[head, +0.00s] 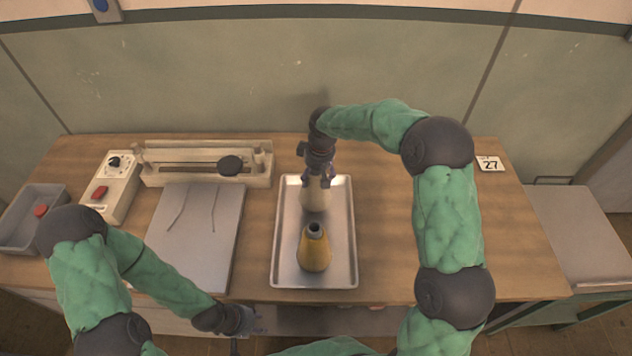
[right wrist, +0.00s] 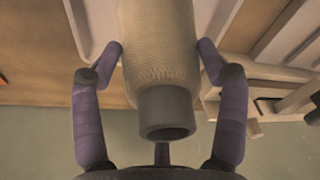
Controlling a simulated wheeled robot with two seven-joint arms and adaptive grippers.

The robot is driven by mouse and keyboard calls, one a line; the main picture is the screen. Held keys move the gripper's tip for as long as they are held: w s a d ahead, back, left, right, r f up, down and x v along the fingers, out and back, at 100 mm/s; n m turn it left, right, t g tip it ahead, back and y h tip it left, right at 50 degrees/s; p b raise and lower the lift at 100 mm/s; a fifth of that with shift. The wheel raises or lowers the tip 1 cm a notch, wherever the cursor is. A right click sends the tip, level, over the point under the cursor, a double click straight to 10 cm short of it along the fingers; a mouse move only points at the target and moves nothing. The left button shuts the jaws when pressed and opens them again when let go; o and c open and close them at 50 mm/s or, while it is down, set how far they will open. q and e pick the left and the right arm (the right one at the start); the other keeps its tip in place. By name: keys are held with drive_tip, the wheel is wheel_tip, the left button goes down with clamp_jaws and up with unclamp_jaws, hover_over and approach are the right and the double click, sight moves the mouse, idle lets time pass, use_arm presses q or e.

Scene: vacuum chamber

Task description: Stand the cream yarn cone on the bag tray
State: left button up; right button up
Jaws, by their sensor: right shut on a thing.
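The cream yarn cone (head: 314,199) is over the back half of the shiny metal tray (head: 283,262), which I take for the bag tray. My right gripper (head: 317,181) is above the cone and shut on it, hiding its top. In the right wrist view the cone (right wrist: 160,50) sits between the purple fingers (right wrist: 161,60), its grey tube end towards the palm. It looks about upright; I cannot tell whether its base touches the tray. My left gripper (head: 240,328) is low at the table's front edge, away from the cone, its fingers unclear.
A yellow cone (head: 315,249) stands on the tray's front half, close to the cream one. A bag sealer (head: 205,163), a control box (head: 107,187), a grey panel (head: 197,235) and a grey bin (head: 25,232) are to the left. The table right of the tray is mostly clear.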

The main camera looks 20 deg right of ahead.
wheel_tip(320, 180, down, 3)
drive_tip(key=shift+w+r, duration=0.1)
drive_tip(key=shift+r, duration=0.1)
drive_tip(key=o, duration=1.7)
drive_tip(key=shift+f, duration=0.2)
drive_tip(key=r, duration=0.4)
drive_tip(key=s+r+p, duration=0.1)
drive_tip(key=r, duration=0.7)
drive_tip(key=shift+s+d+r, duration=0.1)
drive_tip(key=shift+s+d, duration=0.25)
drive_tip(key=shift+d, duration=0.05)
